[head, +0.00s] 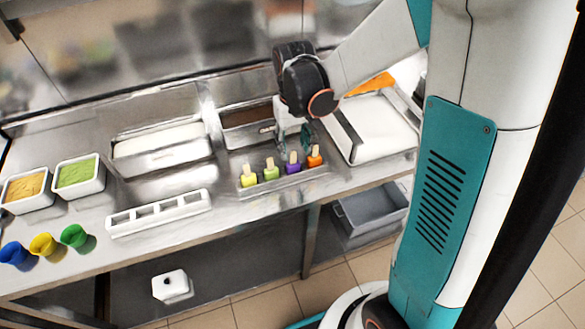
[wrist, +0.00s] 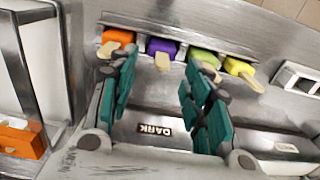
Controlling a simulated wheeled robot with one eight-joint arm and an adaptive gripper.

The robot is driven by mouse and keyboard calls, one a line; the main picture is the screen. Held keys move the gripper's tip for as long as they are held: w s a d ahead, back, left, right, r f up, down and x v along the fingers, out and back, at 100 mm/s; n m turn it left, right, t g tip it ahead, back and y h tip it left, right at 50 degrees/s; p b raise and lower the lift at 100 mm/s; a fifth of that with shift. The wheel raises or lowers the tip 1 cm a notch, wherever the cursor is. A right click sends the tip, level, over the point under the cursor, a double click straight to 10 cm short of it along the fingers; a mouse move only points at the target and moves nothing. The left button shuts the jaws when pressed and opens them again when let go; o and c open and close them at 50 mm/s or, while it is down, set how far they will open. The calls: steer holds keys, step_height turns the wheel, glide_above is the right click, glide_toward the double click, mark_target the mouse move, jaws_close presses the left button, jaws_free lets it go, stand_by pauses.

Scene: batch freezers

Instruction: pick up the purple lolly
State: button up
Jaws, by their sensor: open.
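The purple lolly (head: 293,169) stands in a row of lollies in a metal holder near the counter's front edge, its pale stick pointing up. In the wrist view the purple lolly (wrist: 161,46) is at the top, between an orange lolly (wrist: 118,36) and a green lolly (wrist: 204,56). My gripper (head: 291,138) is above and behind the row in the head view. In the wrist view my gripper (wrist: 163,70) has its teal fingers apart, with nothing between them. The purple lolly's stick shows in the gap, beyond the fingertips.
A yellow lolly (head: 248,178) ends the row on the left. A white slotted holder (head: 160,212) lies left of it. A tub labelled DARK (wrist: 154,129) is below my fingers in the wrist view. A white-lined tray (head: 375,130) stands right, with an orange object behind it.

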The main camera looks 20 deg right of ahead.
mark_target(293, 163)
steer(key=shift+s+a+f+b, duration=0.1)
steer(key=shift+f+b, duration=0.3)
steer(key=shift+f, duration=1.05)
steer(key=shift+s+f+b, duration=0.1)
steer(key=shift+f+b, duration=0.25)
steer(key=shift+f, duration=1.1)
steer(key=c, duration=0.8)
